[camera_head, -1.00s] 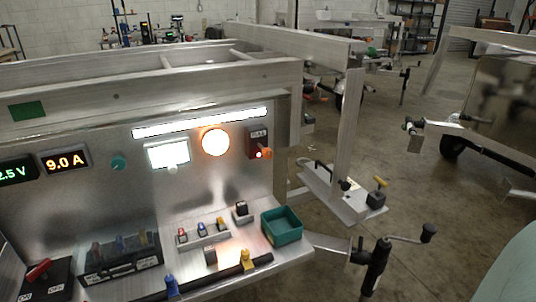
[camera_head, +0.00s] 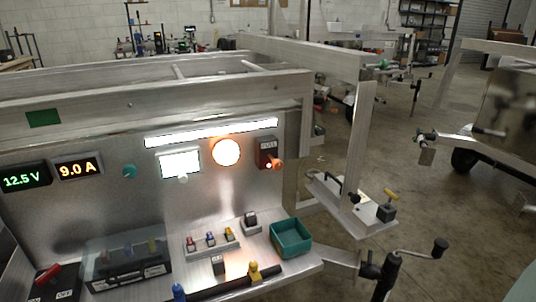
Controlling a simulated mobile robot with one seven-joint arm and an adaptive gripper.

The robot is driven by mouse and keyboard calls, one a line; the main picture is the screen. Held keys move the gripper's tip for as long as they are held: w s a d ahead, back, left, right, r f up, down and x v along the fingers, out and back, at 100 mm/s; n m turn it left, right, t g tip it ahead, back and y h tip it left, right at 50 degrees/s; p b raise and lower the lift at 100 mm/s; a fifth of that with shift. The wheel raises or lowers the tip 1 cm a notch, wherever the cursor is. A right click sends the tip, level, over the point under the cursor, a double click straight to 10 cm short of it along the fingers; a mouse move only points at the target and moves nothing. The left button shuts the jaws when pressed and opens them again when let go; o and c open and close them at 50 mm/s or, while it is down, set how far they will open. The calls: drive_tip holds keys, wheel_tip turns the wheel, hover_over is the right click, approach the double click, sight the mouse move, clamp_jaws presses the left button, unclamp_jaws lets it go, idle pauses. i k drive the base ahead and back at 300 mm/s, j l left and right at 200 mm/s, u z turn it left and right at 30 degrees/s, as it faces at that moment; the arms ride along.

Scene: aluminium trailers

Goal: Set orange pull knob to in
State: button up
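The orange pull knob (camera_head: 278,164) sticks out from a dark red box labelled PULL (camera_head: 267,150) at the right end of the upright metal panel (camera_head: 120,205). A small red light glows on the box beside the knob. The knob appears to stand out from the box on its shaft. My gripper is not in view, and nothing touches the knob.
A lit round lamp (camera_head: 226,152) and a bright screen (camera_head: 180,164) are left of the knob. Below, a ledge holds a green tray (camera_head: 291,239), small coloured switches (camera_head: 210,239) and a clear-covered box (camera_head: 127,254). A crank handle (camera_head: 418,252) juts out at lower right.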

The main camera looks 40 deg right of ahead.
sight(277, 163)
drive_tip(key=z, duration=1.1)
